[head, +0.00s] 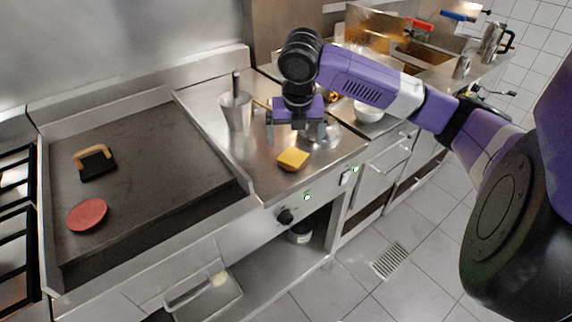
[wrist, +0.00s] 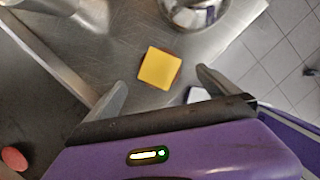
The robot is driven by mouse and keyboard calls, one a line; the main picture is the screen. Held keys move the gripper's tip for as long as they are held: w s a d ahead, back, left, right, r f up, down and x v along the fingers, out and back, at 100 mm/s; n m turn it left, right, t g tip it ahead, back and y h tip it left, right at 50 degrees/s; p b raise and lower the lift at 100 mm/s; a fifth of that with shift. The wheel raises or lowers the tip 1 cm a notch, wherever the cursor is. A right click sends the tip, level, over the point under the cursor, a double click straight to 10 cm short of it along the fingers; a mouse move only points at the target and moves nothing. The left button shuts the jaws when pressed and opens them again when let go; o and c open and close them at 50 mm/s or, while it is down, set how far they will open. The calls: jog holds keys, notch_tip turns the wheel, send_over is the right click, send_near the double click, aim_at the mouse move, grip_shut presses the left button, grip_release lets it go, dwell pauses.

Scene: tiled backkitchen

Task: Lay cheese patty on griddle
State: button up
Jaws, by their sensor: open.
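The cheese patty (head: 293,159), a yellow cheese slice on a brown patty, lies on the steel counter right of the griddle. It also shows in the wrist view (wrist: 159,69), ahead of and between the fingers. My gripper (head: 297,138) is open and empty above the counter, just behind the patty in the head view. In the wrist view its two fingers (wrist: 160,86) are spread wide, apart from the patty. The griddle (head: 150,185) is a dark flat plate at left with a raised steel edge.
A red patty (head: 87,214) and a press with a wooden handle (head: 95,161) sit on the griddle. A steel container (head: 236,109) stands behind the cheese patty to the left. A white bowl (head: 369,109) is further right. The griddle's right half is clear.

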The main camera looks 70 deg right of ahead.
aim_at(293, 158)
jog(key=x, duration=0.5)
jog(key=a+p+x, duration=0.1)
jog(key=x, duration=0.1)
jog(key=shift+d+f, duration=0.1)
jog(key=shift+f, duration=0.25)
jog(key=shift+c, duration=0.2)
jog(key=c, duration=1.6)
